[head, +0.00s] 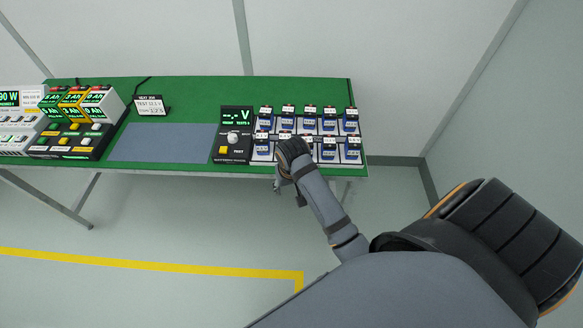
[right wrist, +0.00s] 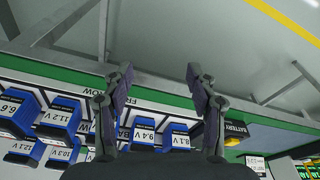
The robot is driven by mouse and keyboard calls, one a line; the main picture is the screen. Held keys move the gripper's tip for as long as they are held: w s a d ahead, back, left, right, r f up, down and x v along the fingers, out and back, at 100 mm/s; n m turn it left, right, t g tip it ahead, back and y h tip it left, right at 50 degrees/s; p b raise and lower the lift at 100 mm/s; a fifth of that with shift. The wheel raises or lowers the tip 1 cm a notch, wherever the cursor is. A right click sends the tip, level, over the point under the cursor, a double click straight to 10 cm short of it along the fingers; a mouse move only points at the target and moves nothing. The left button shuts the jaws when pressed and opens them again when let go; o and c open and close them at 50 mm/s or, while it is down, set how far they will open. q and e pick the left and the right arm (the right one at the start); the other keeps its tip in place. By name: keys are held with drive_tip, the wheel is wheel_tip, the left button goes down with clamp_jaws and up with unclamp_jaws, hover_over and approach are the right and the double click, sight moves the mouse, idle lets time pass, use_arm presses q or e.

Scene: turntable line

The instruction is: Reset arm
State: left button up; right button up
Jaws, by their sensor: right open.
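My right arm (head: 318,195) reaches from the lower right to the front edge of the green table. My right gripper (head: 290,150) is over the front row of blue batteries, near the left end of the rack. In the right wrist view its two fingers (right wrist: 157,80) are spread apart with nothing between them. Blue batteries with voltage labels, such as one marked 9.4 V (right wrist: 141,134) and one marked 8.1 V (right wrist: 177,135), lie beyond and below the fingers. The gripper hides part of the front row in the head view. My left gripper is not in view.
A black battery tester (head: 235,137) with a yellow button stands just left of the rack. Left of it are a bare grey-blue mat (head: 162,142), a small sign (head: 150,105), a black button panel (head: 72,142) and stacked battery boxes (head: 95,105). Floor in front is clear.

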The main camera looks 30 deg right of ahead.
drive_tip(key=shift+f, duration=0.15)
idle(0.4)
drive_tip(key=s+d+f+n, duration=0.1)
drive_tip(key=s+f, duration=0.4)
drive_tip(key=f, duration=0.8)
drive_tip(key=s+d+f+n, duration=0.1)
drive_tip(key=s+f, duration=0.4)
drive_tip(key=f, duration=0.8)
drive_tip(key=s+f, duration=0.4)
drive_tip(key=s, duration=0.3)
drive_tip(key=s+d+f+n, duration=0.1)
drive_tip(key=s+f, duration=0.3)
drive_tip(key=s, duration=0.4)
drive_tip(key=s+d+f, duration=0.1)
drive_tip(key=s+f, duration=0.3)
drive_tip(key=s, duration=0.4)
drive_tip(key=shift+d+f+g, duration=0.25)
drive_tip(key=shift+f+g, duration=0.1)
drive_tip(key=shift+g, duration=0.05)
